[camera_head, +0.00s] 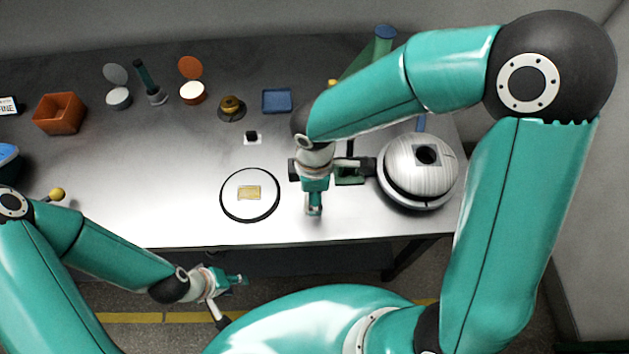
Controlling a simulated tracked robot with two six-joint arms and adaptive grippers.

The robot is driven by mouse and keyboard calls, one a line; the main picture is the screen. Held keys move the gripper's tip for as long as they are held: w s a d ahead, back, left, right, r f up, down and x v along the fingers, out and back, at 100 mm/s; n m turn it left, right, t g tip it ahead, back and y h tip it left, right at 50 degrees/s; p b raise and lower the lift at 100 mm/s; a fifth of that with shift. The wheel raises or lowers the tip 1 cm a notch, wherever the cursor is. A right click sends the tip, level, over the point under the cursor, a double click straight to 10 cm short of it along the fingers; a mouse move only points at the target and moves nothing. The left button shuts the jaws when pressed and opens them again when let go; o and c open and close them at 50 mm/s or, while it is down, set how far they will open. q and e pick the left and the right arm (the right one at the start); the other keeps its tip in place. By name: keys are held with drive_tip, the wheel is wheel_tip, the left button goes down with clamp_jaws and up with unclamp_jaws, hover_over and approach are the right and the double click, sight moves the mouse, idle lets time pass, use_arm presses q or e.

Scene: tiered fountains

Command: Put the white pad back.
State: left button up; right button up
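Two things could be the white pad. One is a small white square (252,142) at mid-table with a black block on it. The other is a round white disc (240,210) with a black rim near the front edge, with a flat yellowish piece (249,192) on it. My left gripper (231,300) is off the table's front edge, low and to the left of centre, with its fingers spread and nothing between them. My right gripper (314,207) points down over the table, just right of the disc. Its fingers overlap from above, so its opening is hidden.
A silver domed pot (418,180) stands right of my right gripper, close to a dark green object (350,177). An orange box (60,113), lidded round containers, a brown knob-like object (231,108) and a blue tray (277,101) stand along the back. The front-left tabletop is mostly bare.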

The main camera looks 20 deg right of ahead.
wheel_tip(320, 180, up, 12)
drive_tip(key=shift+p, duration=0.4)
drive_tip(key=shift+f, duration=0.1)
idle(0.4)
